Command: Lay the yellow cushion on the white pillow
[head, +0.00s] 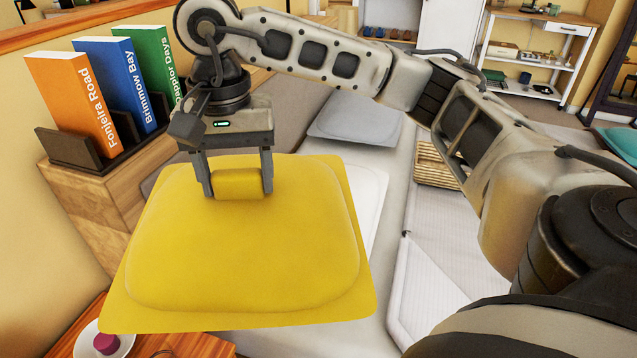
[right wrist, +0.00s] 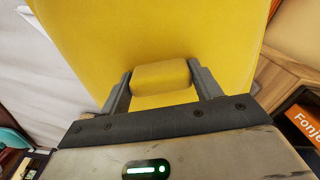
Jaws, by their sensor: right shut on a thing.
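The yellow cushion (head: 245,250) hangs from my right gripper (head: 238,188), large in the middle of the head view. The gripper is shut on a raised yellow block on the cushion's top; the grip also shows in the right wrist view (right wrist: 160,78), where the cushion (right wrist: 150,35) fills the upper middle. The white pillow (head: 372,195) shows only as a strip at the cushion's right edge; the rest is hidden behind it. I cannot tell whether cushion and pillow touch. My left gripper is in neither view.
A wooden shelf holds orange (head: 75,105), blue (head: 118,80) and green (head: 152,65) books at the left. A grey pillow (head: 355,122) lies farther back. A wicker basket (head: 435,168) stands right of centre. A plate (head: 105,338) with a pinkish object sits at lower left.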

